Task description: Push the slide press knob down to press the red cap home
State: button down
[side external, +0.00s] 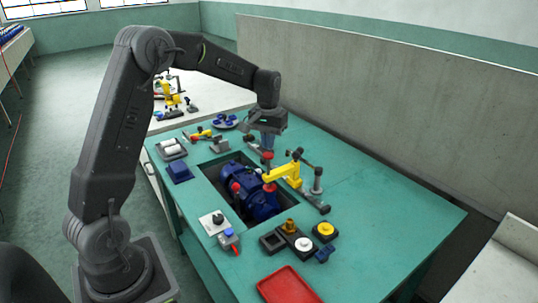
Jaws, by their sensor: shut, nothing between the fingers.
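My gripper (267,143) points down over the slide press, its fingers shut and empty. Directly below the fingertips is the red press knob (267,155); I cannot tell whether they touch. The yellow slide press (285,173) reaches left over the blue pump (262,204), which sits in a dark recess in the green table. A red part (270,187) shows under the press head, by the pump; it may be the red cap, and its seating is too small to judge. Another red part (236,187) is on the pump's left side.
A grey post (316,182) with a dark lever stands right of the press. A red tray (289,286), black blocks and a yellow button (325,230) are in front. A blue block (180,172) and small fixtures lie left. The table's right side (400,215) is clear.

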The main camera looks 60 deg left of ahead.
aim_at(268, 154)
jog(key=shift+f, duration=0.35)
jog(key=shift+f, duration=0.35)
jog(key=shift+f, duration=0.35)
jog(key=shift+f, duration=0.65)
dwell(0.5)
jog(key=shift+r, duration=3.15)
